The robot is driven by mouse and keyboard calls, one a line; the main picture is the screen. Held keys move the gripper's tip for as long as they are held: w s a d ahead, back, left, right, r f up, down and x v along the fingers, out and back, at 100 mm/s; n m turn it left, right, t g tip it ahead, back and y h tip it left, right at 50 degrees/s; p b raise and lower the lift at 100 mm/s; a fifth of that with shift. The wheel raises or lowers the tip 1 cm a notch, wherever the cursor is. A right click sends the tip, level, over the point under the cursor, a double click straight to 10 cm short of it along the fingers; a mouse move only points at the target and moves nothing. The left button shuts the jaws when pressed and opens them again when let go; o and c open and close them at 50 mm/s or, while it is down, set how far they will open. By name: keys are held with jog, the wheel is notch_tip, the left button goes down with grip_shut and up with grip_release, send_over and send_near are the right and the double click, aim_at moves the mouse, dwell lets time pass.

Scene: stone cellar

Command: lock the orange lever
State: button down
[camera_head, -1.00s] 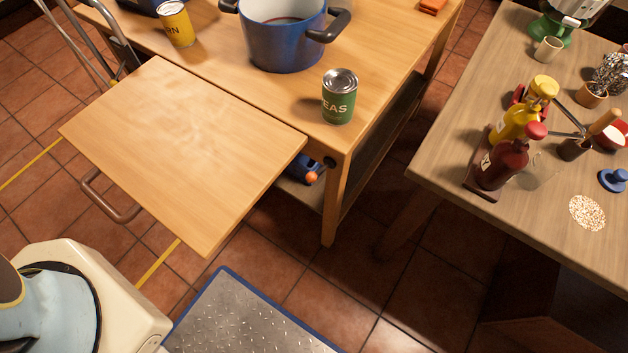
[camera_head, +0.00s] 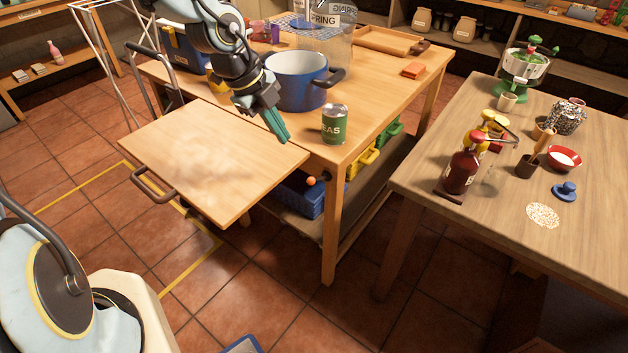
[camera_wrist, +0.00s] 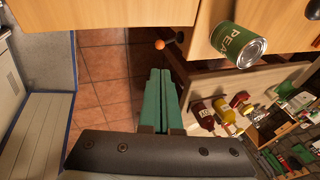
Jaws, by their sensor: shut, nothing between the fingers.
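The orange lever shows as a small orange ball knob (camera_head: 311,181) at the table's front, under the top, beside the pull-out board (camera_head: 205,165). A dark round part sits just right of it on the table frame. The knob also shows in the wrist view (camera_wrist: 159,44), beyond my fingertips. The lever's arm is hard to make out. My gripper (camera_head: 281,135) has teal fingers pressed together, empty, pointing down above the board's inner edge. It is above and left of the knob, apart from it. The closed fingers fill the middle of the wrist view (camera_wrist: 160,75).
A green peas can (camera_head: 335,125) stands near the table edge, right of my gripper. A blue pot (camera_head: 296,85) stands close behind it. A blue crate (camera_head: 303,197) sits on the shelf below. Floor in front is open; another table (camera_head: 430,185) stands right.

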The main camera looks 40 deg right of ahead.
aim_at(309, 179)
jog(key=shift+f, duration=0.1)
jog(key=x, duration=1.4)
jog(key=shift+a, duration=0.1)
jog(key=shift+h, duration=0.8)
jog(key=a+f+b, duration=0.1)
jog(key=b, duration=0.1)
jog(key=a+f+b, duration=0.1)
jog(key=f+b, duration=0.1)
jog(key=b, duration=0.1)
jog(key=f+b, duration=0.2)
jog(key=shift+s+a+b, duration=0.35)
jog(key=shift+a, duration=0.05)
jog(key=shift+r+p, duration=0.7)
jog(key=shift+r, duration=0.1)
